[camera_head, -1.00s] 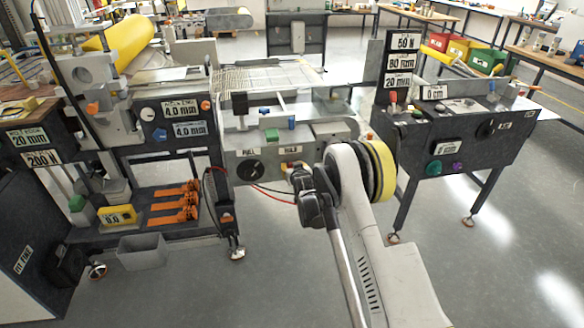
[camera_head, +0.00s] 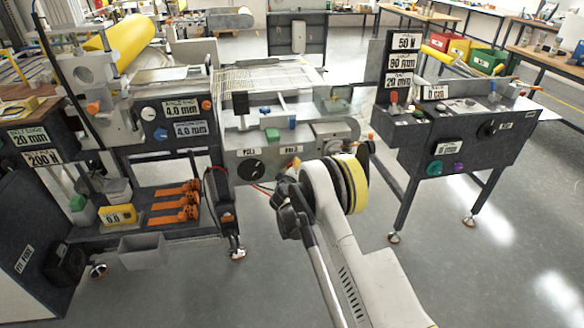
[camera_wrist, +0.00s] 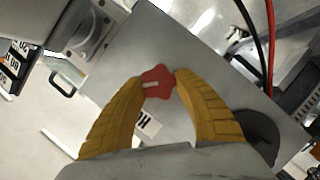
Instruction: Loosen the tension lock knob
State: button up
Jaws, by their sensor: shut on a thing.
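A red star-shaped knob (camera_wrist: 153,83) with a pale bar mark sits on a grey panel (camera_wrist: 185,40) in the wrist view. My gripper (camera_wrist: 160,81) has its two yellow fingers on either side of the knob, shut on it at the fingertips. A white label (camera_wrist: 148,124), partly covered by a finger, lies just below the knob. In the head view, my arm's dark wrist is in front of the middle machine's front panel (camera_head: 232,165), and it hides the fingers and the red knob.
A black round knob (camera_head: 251,169) is on the same panel to the left. Red and black cables (camera_wrist: 262,35) run near the knob. A control console (camera_head: 465,140) stands to the right, and a machine with orange clamps (camera_head: 175,203) stands to the left. Open floor lies in front.

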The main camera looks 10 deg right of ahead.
jog(key=n+t+h, duration=0.1)
jog(key=n, duration=0.2)
jog(key=shift+f+n+h, duration=0.1)
jog(key=shift+n+h, duration=0.2)
jog(key=shift+n+t+h, duration=0.5)
jog(key=shift+n+t, duration=0.1)
jog(key=shift+n, duration=1)
jog(key=o, duration=1.2)
jog(key=shift+c, duration=0.2)
jog(key=v, duration=1.2)
